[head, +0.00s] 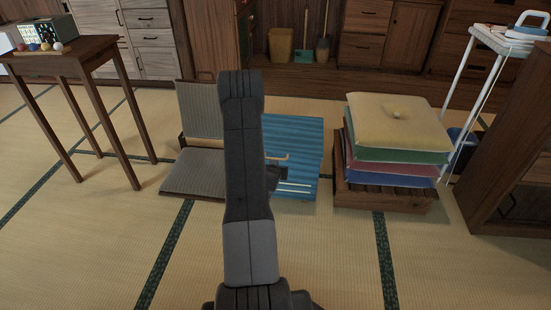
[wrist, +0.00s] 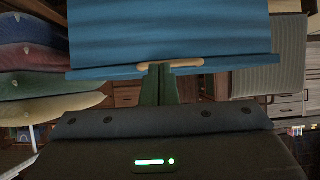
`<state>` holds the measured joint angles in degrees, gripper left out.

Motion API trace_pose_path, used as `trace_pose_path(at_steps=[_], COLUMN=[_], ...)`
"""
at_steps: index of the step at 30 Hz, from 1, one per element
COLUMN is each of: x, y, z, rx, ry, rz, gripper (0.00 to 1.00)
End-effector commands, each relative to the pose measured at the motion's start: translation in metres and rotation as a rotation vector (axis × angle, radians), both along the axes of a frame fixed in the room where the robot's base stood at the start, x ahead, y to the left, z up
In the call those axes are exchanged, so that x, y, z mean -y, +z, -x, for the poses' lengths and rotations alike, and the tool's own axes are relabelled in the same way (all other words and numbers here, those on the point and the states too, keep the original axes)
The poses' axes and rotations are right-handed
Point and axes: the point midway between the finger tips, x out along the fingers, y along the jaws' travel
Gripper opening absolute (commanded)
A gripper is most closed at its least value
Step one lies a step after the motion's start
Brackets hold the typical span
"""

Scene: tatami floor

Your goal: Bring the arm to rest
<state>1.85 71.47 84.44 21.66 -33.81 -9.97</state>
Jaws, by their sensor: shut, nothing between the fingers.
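My arm (head: 245,170) reaches forward over the tatami in the head view, held up and stretched away from my body. My gripper (wrist: 159,68) shows in the wrist view with its two dark fingers together and nothing between them. In the head view the gripper is mostly hidden behind the arm.
A grey legless chair (head: 200,173) is left of the arm. Stacked cushions (head: 395,125) on a wooden base (head: 385,198) are at right. A wooden table (head: 70,60) stands far left, a white stand (head: 490,40) and brown cabinet (head: 510,150) far right. The near tatami is clear.

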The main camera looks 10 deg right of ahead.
Motion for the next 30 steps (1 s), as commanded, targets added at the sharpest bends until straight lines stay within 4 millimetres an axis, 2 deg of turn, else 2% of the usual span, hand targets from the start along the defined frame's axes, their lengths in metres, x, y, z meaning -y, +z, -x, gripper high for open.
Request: trace_pose_path(at_steps=[3,7,19,23,30], x=[-0.005,-0.008,-0.008,-0.007,0.003], y=[-0.009,-0.014,-0.015,-0.013,0.006], z=[0.016,0.025,0.028,0.023,-0.009], rx=[-0.002,-0.001,0.003,0.004,0.009], ry=[0.001,0.001,0.000,-0.001,-0.003], rz=[0.000,0.001,0.001,0.000,0.001], gripper=[0.00,0.00,0.00,0.00,0.00])
